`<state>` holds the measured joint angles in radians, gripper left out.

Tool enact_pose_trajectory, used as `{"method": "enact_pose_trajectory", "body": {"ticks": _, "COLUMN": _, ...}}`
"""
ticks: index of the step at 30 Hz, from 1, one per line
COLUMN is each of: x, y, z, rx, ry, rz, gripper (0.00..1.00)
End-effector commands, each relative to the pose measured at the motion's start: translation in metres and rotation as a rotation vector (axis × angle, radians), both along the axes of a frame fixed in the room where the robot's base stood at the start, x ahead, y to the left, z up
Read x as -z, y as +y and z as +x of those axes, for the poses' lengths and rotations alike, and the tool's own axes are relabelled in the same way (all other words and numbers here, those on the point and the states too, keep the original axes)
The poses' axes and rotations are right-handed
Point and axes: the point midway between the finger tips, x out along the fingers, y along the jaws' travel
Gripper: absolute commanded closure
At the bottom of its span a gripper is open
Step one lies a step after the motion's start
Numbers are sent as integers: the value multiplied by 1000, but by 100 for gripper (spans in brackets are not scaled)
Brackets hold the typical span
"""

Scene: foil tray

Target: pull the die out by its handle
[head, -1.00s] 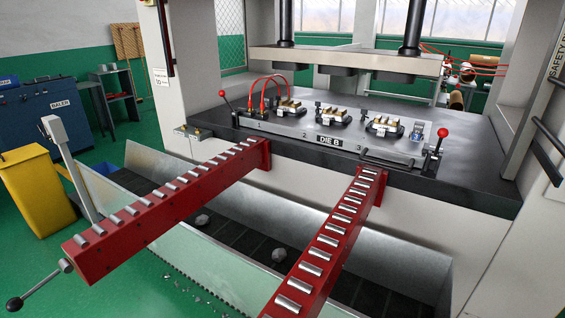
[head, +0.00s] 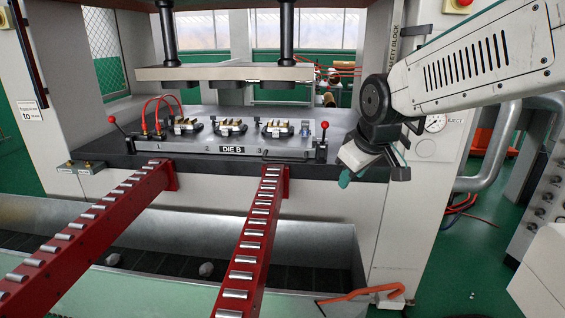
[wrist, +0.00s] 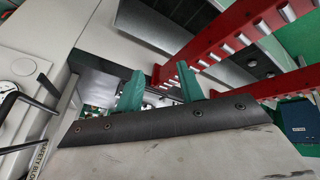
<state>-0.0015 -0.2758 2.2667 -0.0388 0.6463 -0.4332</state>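The die (head: 190,143), a long grey plate labelled "DIE B", sits on the dark press bed under the raised upper platen. Its handle (head: 288,158), a dark bar, is on the front face, right of the label. My gripper (head: 345,178) hangs to the right of the die, in front of the right press column, apart from the handle. In the wrist view my gripper (wrist: 160,85) shows two green fingers spread apart with nothing held between them. I cannot make out the handle in the wrist view.
Red-knobbed levers stand at the die's left (head: 113,120) and right (head: 323,127) ends. Red hoses (head: 160,108) join its left side. Two red roller rails, left (head: 90,228) and right (head: 256,235), run forward from the bed over a metal trough (head: 330,247). An orange hook-shaped tool (head: 360,293) lies lower right.

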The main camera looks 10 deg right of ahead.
Motion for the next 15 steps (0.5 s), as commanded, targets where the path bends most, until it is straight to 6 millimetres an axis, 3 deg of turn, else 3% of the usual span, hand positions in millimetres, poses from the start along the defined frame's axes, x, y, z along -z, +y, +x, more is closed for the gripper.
{"method": "enact_pose_trajectory", "body": {"ticks": 1, "x": 5, "y": 1, "z": 36, "rx": -53, "ry": -41, "rz": -29, "gripper": 62}}
{"method": "enact_pose_trajectory", "body": {"ticks": 6, "x": 19, "y": 4, "z": 148, "rx": -239, "ry": -217, "rz": -160, "gripper": 62}}
{"method": "enact_pose_trajectory", "body": {"ticks": 11, "x": 47, "y": 9, "z": 244, "rx": -397, "ry": -382, "rz": -304, "gripper": 62}}
{"method": "enact_pose_trajectory", "body": {"ticks": 15, "x": 82, "y": 15, "z": 317, "rx": -517, "ry": -522, "rz": -446, "gripper": 62}}
